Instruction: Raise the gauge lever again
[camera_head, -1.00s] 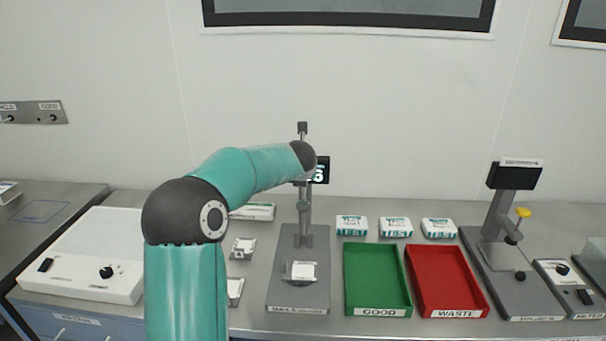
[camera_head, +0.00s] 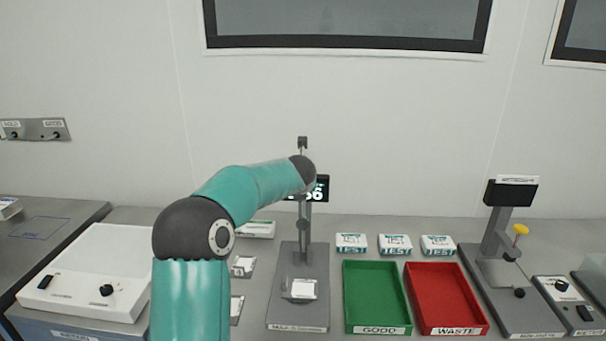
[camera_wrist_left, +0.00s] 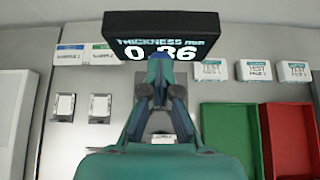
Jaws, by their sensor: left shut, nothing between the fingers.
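The thickness gauge stands on a grey base plate (camera_head: 298,318) with an upright column and a black display (camera_head: 321,186). In the left wrist view the display (camera_wrist_left: 160,22) appears to read 0.36 mm. A dark block (camera_head: 302,142) on a thin rod tops the gauge; I cannot tell whether it is the lever. A pale sample (camera_head: 303,289) lies on the gauge base. My left arm ends in front of the column and hides the gripper in the head view. In the left wrist view my left gripper (camera_wrist_left: 160,60) is shut and empty, fingertips just under the display. My right gripper is not in view.
A green GOOD tray (camera_head: 377,330) and a red WASTE tray (camera_head: 452,332) sit right of the gauge, with several small white packs (camera_head: 395,244) behind. A white device (camera_head: 80,277) is at left. Another stand (camera_head: 497,233) with a yellow knob is at right.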

